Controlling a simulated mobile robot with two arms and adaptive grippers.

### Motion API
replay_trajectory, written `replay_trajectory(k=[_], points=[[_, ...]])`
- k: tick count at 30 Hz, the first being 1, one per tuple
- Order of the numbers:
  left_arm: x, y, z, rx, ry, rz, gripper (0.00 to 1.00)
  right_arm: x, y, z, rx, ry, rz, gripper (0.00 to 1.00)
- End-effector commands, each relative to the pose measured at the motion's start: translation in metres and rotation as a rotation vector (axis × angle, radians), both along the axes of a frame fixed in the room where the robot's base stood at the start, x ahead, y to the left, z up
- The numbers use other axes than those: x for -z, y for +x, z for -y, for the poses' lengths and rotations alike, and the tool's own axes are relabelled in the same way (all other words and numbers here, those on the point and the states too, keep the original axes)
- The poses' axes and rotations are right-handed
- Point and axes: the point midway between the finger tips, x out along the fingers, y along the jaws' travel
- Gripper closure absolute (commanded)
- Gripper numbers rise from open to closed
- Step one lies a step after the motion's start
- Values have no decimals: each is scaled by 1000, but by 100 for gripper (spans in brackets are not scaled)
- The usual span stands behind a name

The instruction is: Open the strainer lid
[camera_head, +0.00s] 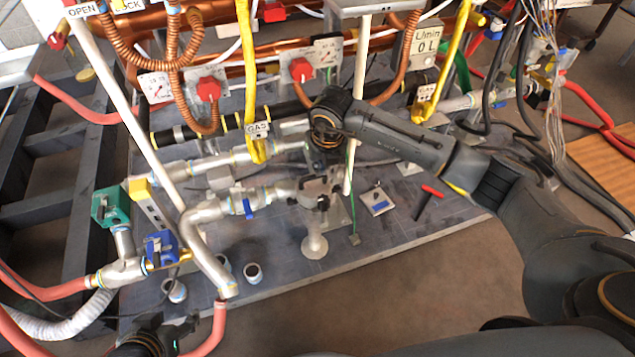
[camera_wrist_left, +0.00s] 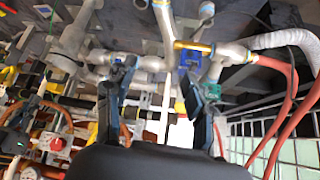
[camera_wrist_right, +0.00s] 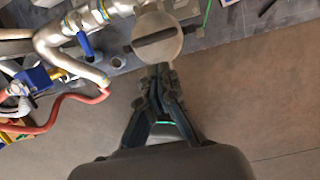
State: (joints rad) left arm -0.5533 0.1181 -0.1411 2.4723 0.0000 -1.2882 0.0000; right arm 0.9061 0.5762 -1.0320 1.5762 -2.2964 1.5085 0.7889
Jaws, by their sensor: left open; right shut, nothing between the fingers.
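A round grey cap with a dark slot across it, which looks like the strainer lid (camera_wrist_right: 172,30), shows at the top of the right wrist view. It sits at the end of a grey pipe run. My right gripper (camera_wrist_right: 158,72) is shut and empty, with its fingertips right at the cap's lower edge; I cannot tell if they touch. In the head view my right gripper (camera_head: 318,192) hides most of the strainer. My left gripper (camera_head: 150,340) is at the bottom left of the head view. In the left wrist view it (camera_wrist_left: 157,82) is open and empty.
A blue-handled valve (camera_head: 248,207) is on the pipe left of the strainer. A green valve (camera_head: 110,206) and another blue valve (camera_head: 161,248) stand further left. A white post (camera_head: 357,100) rises behind the strainer. Small open cups (camera_head: 254,272) and bare floor lie in front.

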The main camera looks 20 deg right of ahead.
Motion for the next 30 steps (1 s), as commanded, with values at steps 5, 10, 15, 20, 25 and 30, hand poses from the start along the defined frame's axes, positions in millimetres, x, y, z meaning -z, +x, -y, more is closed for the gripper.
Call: replay_trajectory(k=[5,10,15,20,25,30], points=[[-15,32,11,14,-38,173,46,32,7,-1,-1,2,-3,100],[-37,58,21,25,-76,341,46,56,13,-1,-2,3,-3,100],[-57,73,28,34,-105,466,46,72,17,-2,-1,4,-3,100],[-68,80,31,38,-119,527,46,79,20,-2,-3,3,-1,100],[-71,81,32,38,-122,543,46,80,20,-2,-3,3,-1,100],[-71,81,32,38,-122,542,46,80,20,-2,-3,3,-1,100]])
